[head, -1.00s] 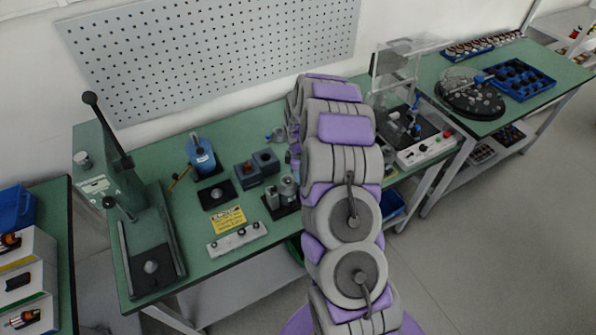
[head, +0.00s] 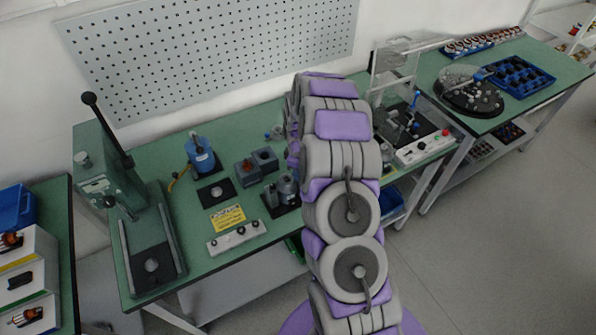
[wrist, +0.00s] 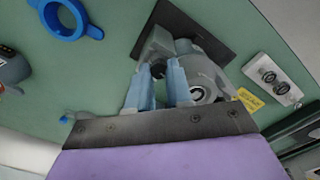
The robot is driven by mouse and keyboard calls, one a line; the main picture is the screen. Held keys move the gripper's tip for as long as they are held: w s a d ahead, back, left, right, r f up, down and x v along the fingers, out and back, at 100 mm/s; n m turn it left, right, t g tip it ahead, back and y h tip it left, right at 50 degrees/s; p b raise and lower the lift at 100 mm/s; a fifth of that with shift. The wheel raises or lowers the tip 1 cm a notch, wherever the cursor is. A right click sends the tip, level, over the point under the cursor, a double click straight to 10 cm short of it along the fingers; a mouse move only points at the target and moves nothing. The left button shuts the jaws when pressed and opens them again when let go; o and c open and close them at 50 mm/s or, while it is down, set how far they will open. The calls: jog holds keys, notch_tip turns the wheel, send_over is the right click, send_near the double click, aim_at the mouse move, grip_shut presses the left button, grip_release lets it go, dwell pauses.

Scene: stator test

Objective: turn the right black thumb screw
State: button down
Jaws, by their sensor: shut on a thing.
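In the wrist view, a grey fixture (wrist: 211,72) with rounded bodies stands on a dark square base plate (wrist: 178,20). My gripper (wrist: 160,72) has its two light-blue fingers on either side of a small dark knob (wrist: 157,69), which looks like a black thumb screw, and is shut on it. The fingers cover part of the knob, so its turn angle cannot be told. In the head view, the fixture (head: 286,188) stands on the green bench just left of my arm, which hides part of it. The gripper's fingertips cannot be made out there.
A blue ring (wrist: 72,19) lies on the bench in the wrist view. In the head view, grey blocks (head: 248,172), a yellow label (head: 227,217) and a white switch panel (head: 237,237) lie near the fixture. A lever press (head: 110,180) stands at left.

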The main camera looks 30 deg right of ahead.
jog(key=c, duration=1.1)
grip_release()
jog(key=shift+s+d, duration=0.1)
jog(key=shift+s, duration=0.1)
jog(key=shift+o, duration=0.4)
jog(key=shift+w, duration=0.1)
